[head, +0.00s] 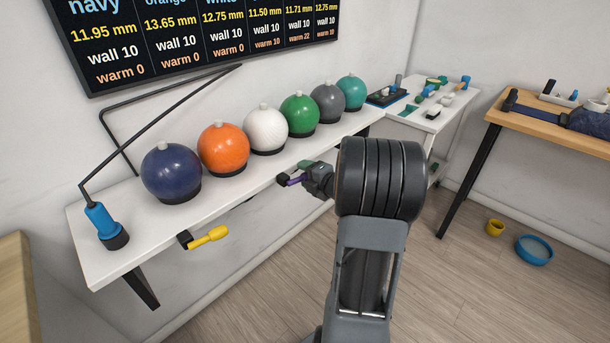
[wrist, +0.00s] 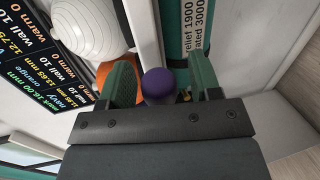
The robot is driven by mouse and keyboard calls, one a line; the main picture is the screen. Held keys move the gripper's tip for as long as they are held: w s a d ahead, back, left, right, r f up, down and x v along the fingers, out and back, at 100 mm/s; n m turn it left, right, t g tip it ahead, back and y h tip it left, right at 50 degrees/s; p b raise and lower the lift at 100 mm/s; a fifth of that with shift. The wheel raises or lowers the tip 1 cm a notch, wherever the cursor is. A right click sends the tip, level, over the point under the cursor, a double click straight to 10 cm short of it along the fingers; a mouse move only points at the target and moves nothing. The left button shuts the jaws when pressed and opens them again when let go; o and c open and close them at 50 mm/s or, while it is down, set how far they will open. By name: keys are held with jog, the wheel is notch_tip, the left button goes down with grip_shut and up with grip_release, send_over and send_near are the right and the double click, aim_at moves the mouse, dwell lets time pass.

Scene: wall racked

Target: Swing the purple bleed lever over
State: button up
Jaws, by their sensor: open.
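The purple bleed lever (head: 292,182) shows as a small purple piece at the front edge of the white shelf, partly hidden by my gripper (head: 298,173). In the wrist view its rounded purple end (wrist: 159,86) lies between the two green fingers of my gripper (wrist: 163,76). Contact with the lever cannot be told. The lever's base and pivot are hidden.
The white shelf (head: 105,262) bears several balls, among them navy (head: 171,172), orange (head: 223,150) and white (head: 265,129). A yellow lever (head: 208,237) sticks out from its front edge. A teal cylinder (wrist: 173,35) with a label (wrist: 195,27) is close by in the wrist view.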

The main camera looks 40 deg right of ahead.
jog(key=shift+w+f, duration=0.1)
jog(key=shift+w, duration=0.3)
grip_shut()
dwell(0.4)
